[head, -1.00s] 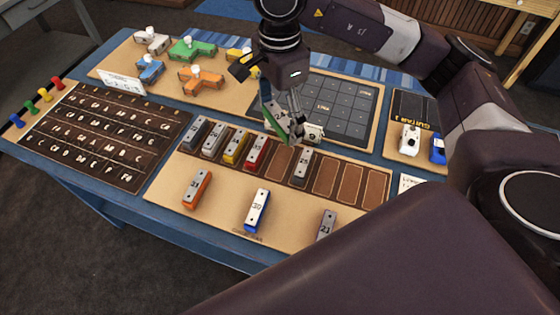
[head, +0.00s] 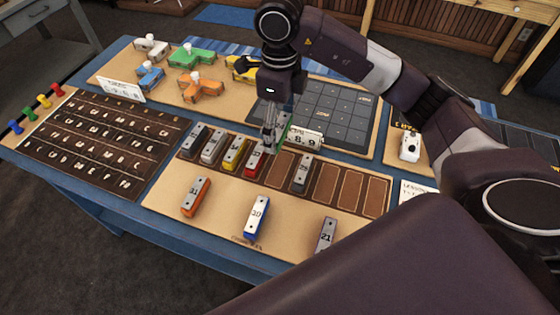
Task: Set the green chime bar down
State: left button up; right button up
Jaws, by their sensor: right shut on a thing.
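My right gripper (head: 269,146) is shut on the green chime bar (head: 283,131), which is mostly hidden behind the fingers. It is above the dark slotted rack (head: 325,184), close behind the red chime bar (head: 256,160). I cannot tell whether the green bar touches anything below. The rack holds a yellow bar (head: 236,151), a grey bar (head: 213,146), a dark bar (head: 193,139) and another grey bar (head: 302,172). The slot between the red bar and that grey bar looks empty, as do the slots at its right end. My left gripper is out of view.
An orange bar (head: 195,197), a blue bar (head: 257,216) and a purple-grey bar (head: 326,235) lie in front of the rack. A lettered board (head: 102,142) is left, a dark grid (head: 335,112) behind.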

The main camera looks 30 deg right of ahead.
aim_at(280, 169)
notch_tip(280, 169, down, 13)
jog(key=shift+f+p, duration=0.1)
jog(key=shift+p, duration=0.9)
jog(key=shift+f, duration=0.2)
jog(key=o, duration=1.2)
jog(key=shift+c, duration=0.2)
jog(key=shift+r, duration=0.1)
